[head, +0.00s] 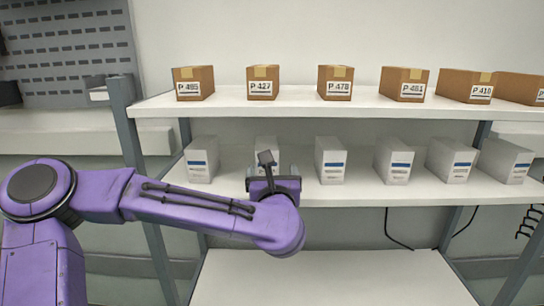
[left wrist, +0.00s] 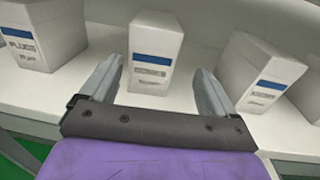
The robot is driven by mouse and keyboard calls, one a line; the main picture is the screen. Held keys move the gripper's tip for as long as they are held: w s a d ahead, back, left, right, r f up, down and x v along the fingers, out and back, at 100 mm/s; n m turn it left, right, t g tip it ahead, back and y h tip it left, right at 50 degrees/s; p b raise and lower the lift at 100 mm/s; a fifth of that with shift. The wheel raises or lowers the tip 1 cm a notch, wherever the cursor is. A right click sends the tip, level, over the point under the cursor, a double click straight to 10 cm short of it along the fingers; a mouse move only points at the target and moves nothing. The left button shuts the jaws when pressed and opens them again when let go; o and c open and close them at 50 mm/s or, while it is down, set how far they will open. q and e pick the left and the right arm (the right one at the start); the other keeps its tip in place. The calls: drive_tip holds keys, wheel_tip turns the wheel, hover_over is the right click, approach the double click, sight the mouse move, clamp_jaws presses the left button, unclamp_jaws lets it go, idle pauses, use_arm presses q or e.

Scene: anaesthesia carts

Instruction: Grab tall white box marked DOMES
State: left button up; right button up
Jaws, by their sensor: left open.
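Several tall white boxes with blue bands stand on the middle shelf. One white box (head: 268,142) (left wrist: 156,40) is largely hidden behind my left gripper in the head view. Its label in the left wrist view is too blurred to read, so I cannot tell if it says DOMES. My left gripper (head: 265,160) (left wrist: 160,68) is open and empty, its fingers pointing toward this box, one on each side of its front. I cannot tell how far the box sits between them. My right gripper is not in view.
A box reading PLUGS (left wrist: 28,38) stands to the left, and another white box (left wrist: 262,72) to the right, close to the right finger. Brown cartons (head: 335,82) line the upper shelf (head: 300,104) above. The lower shelf (head: 330,280) is bare.

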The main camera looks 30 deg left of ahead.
use_arm(q)
drive_tip(key=shift+w+a+r+p, duration=0.15)
drive_tip(key=shift+w+p, duration=0.1)
drive_tip(key=shift+w, duration=0.25)
drive_tip(key=shift+w+a+r+p, duration=0.1)
drive_tip(key=shift+w+a+p, duration=0.1)
drive_tip(key=shift+w, duration=0.25)
drive_tip(key=a+p, duration=0.1)
drive_tip(key=a, duration=0.1)
drive_tip(key=shift+a+r+p, duration=0.35)
drive_tip(key=shift+a, duration=0.05)
drive_tip(key=w+p, duration=0.1)
drive_tip(key=w+a+f+p, duration=0.1)
drive_tip(key=w, duration=0.1)
drive_tip(key=w+a, duration=0.1)
drive_tip(key=shift+w+a+f+p, duration=0.15)
drive_tip(key=shift+w+p, duration=0.2)
drive_tip(key=shift+p, duration=0.05)
drive_tip(key=shift+w+a+f, duration=0.1)
drive_tip(key=shift+w, duration=0.15)
drive_tip(key=shift+s, duration=0.4)
drive_tip(key=c, duration=1.2)
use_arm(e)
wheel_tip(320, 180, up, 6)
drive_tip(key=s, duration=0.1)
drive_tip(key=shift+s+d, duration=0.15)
